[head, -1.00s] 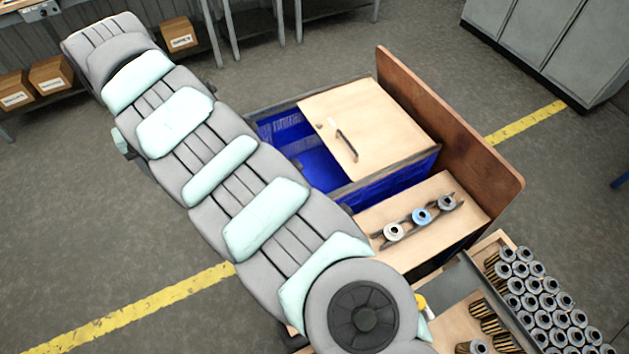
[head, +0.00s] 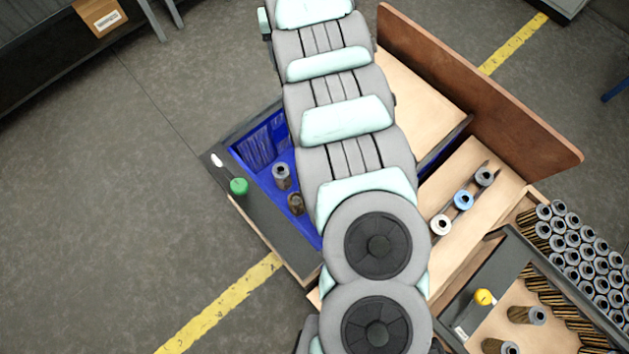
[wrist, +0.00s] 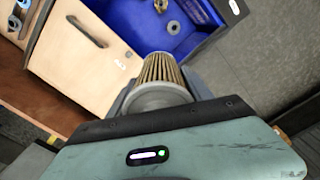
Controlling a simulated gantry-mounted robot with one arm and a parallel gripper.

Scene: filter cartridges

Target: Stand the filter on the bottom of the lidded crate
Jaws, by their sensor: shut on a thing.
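My gripper (wrist: 160,82) is shut on a pleated tan filter (wrist: 160,70) with a grey end cap in the wrist view. In the head view my arm hides both. The crate has a blue inside (head: 258,150), partly covered by a light wooden lid (head: 425,90). The lid, with its dark handle, also shows in the wrist view (wrist: 62,62). The held filter appears near the lid's edge and the opening; its height above the crate is unclear. Two other filters are inside the crate, one pale-topped (head: 281,177) and one brownish (head: 295,203).
A dark ledge with a green knob (head: 238,186) borders the crate opening. A brown upright board (head: 490,85) stands behind the lid. A wooden stand (head: 480,165) holds several ring-topped parts.

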